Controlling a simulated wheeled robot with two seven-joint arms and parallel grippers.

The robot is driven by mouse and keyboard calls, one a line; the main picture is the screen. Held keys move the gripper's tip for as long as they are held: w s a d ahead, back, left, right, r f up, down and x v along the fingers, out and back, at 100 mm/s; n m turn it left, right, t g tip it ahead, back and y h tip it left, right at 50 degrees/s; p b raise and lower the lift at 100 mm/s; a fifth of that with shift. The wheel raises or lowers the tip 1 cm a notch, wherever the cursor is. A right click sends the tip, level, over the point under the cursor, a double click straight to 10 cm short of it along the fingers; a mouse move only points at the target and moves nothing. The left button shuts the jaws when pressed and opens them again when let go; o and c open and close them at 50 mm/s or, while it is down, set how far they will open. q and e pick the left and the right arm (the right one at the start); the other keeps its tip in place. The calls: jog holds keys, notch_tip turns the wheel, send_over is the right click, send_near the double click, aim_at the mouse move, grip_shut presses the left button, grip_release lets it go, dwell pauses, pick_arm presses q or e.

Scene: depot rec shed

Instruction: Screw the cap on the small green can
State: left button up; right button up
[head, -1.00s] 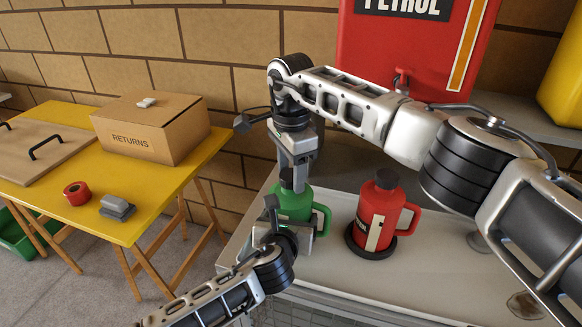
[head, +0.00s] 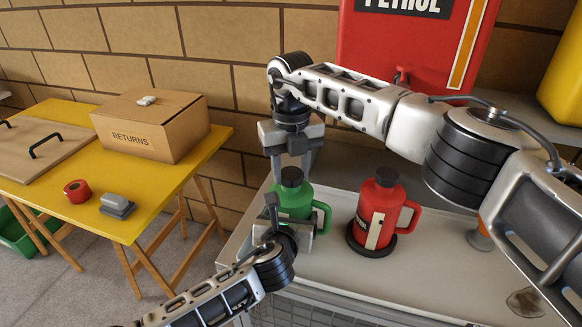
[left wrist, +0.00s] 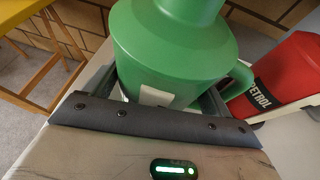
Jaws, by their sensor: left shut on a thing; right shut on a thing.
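The small green can (head: 295,203) stands upright on the light bench top; it fills the left wrist view (left wrist: 175,50). My left gripper (head: 288,224) is shut around its body from the front left. The black cap (head: 291,177) is at the top of the can's neck. My right gripper (head: 291,168) points straight down from above and is shut on the cap, a finger on each side. The cap looks level and in line with the neck; I cannot tell how far down it sits.
A red can (head: 378,212) with a black top stands to the right on a dark round base (head: 366,243). A big red petrol tank (head: 398,50) is behind. To the left, a yellow table (head: 150,195) holds a returns box (head: 140,135), red tape (head: 77,191) and a grey block (head: 117,205).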

pick_arm(q)
jog(key=shift+f, duration=0.1)
pick_arm(e)
jog(key=m, duration=0.4)
jog(key=shift+m, duration=0.4)
jog(key=o, duration=1.2)
jog(key=shift+c, duration=0.2)
notch_tip(320, 180, up, 12)
pick_arm(q)
jog(key=o, duration=1.8)
jog(key=shift+c, duration=0.2)
jog(key=shift+s, duration=0.1)
